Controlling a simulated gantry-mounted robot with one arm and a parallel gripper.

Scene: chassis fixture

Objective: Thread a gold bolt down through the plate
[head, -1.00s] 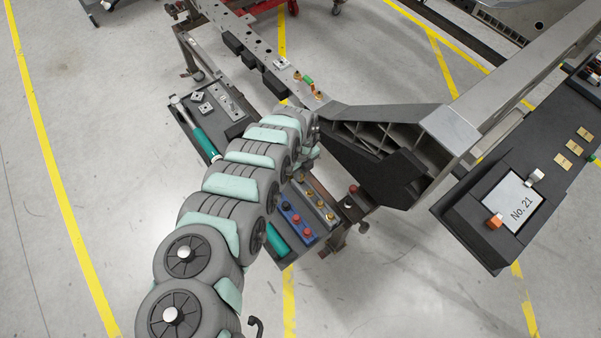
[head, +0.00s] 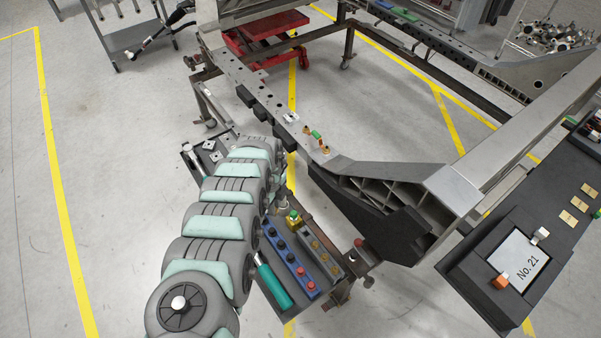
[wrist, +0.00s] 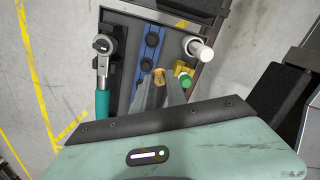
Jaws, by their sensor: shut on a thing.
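My gripper (wrist: 160,82) shows in the wrist view, its grey fingers closed around a gold bolt (wrist: 159,76) at their tips. In the head view my gripper is hidden behind my arm. The long grey beam plate (head: 262,95) has a row of holes along its top. Two gold bolts (head: 325,150) stand on it near its front end, beside a green piece (head: 316,134). A grey rack (head: 334,268) on the tray holds several gold bolts. In the wrist view my gripper is over the tray, apart from the beam plate.
A blue rack (head: 287,252) holds black and red bolts. A gold block with a green top (head: 294,219) and a white-topped post (wrist: 200,50) stand near the fingers. A ratchet (wrist: 102,70) lies left. A black bracket (head: 375,215) juts out right.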

